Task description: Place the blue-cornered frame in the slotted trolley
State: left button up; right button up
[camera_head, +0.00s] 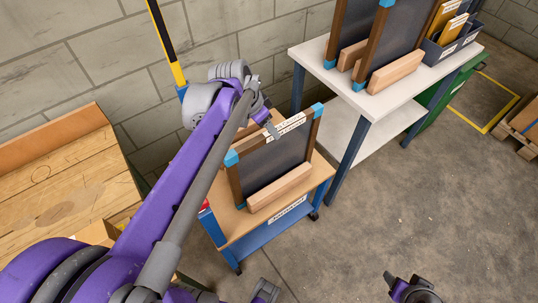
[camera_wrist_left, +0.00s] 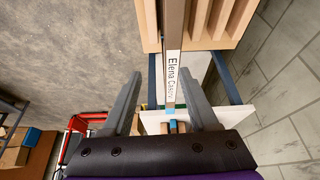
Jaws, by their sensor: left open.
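The blue-cornered frame (camera_head: 270,158) has a dark panel and brown wooden sides. It stands nearly upright on the trolley (camera_head: 235,226), its lower edge partly hidden behind a wooden block (camera_head: 280,188). I cannot see how deep it sits in a slot. My left gripper (camera_head: 272,127) is at its top edge by the white label. In the left wrist view the open fingers (camera_wrist_left: 165,105) lie on either side of the frame's labelled edge (camera_wrist_left: 172,60), with visible gaps. Slotted wood (camera_wrist_left: 215,22) shows beyond it. My right gripper (camera_head: 408,290) is low at the bottom, away from the trolley.
A white table (camera_head: 400,92) behind to the right bears two similar frames (camera_head: 392,40) in wooden blocks and a grey bin (camera_head: 452,42) of folders. A wooden crate (camera_head: 60,170) stands at left. A yellow-black post (camera_head: 166,40) rises near the wall.

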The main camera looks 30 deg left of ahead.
pick_arm(q)
jog(key=s+d+f+n, duration=0.2)
jog(key=s+d+f, duration=0.2)
jog(key=s, duration=0.4)
jog(key=s+d+f+n+y, duration=0.1)
jog(key=s+d+f+n, duration=0.1)
jog(key=s+d+f, duration=0.3)
jog(key=s+d, duration=0.1)
jog(key=s, duration=0.2)
jog(key=shift+s+d+t+y, duration=0.15)
jog(key=shift+d+t+y, duration=0.15)
jog(key=shift+t, duration=0.1)
